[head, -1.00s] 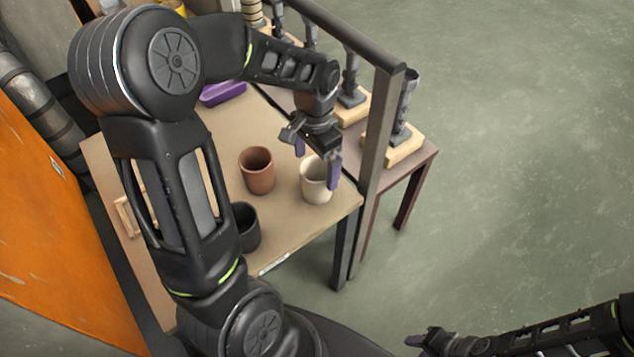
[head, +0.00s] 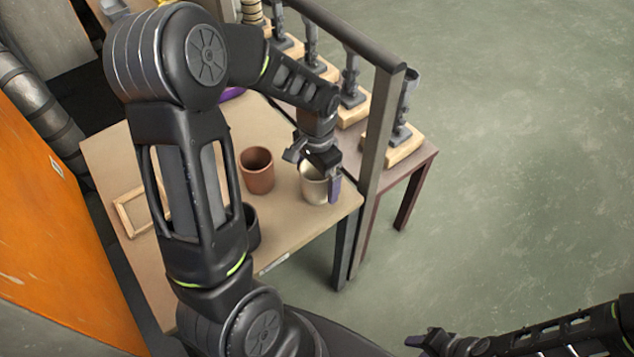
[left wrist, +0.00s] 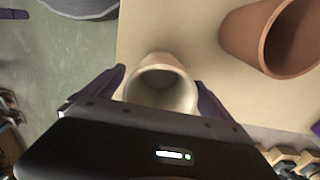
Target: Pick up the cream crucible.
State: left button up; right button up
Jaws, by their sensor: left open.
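The cream crucible (head: 313,188) stands upright near the right corner of the tan table. My left gripper (head: 320,185) is over it with the jaws open.
A terracotta crucible (head: 257,171) stands left of the cream one. A dark crucible (head: 252,228) is partly hidden by my arm. A wooden frame (head: 128,212) lies on the table's left. A dark rail post (head: 378,150) and a side table with stands (head: 404,145) are close on the right.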

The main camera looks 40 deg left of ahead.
pick_arm(q)
jog(key=shift+c, duration=0.6)
jog(key=c, duration=1.7)
notch_tip(320, 180, up, 10)
jog(key=shift+p, duration=0.35)
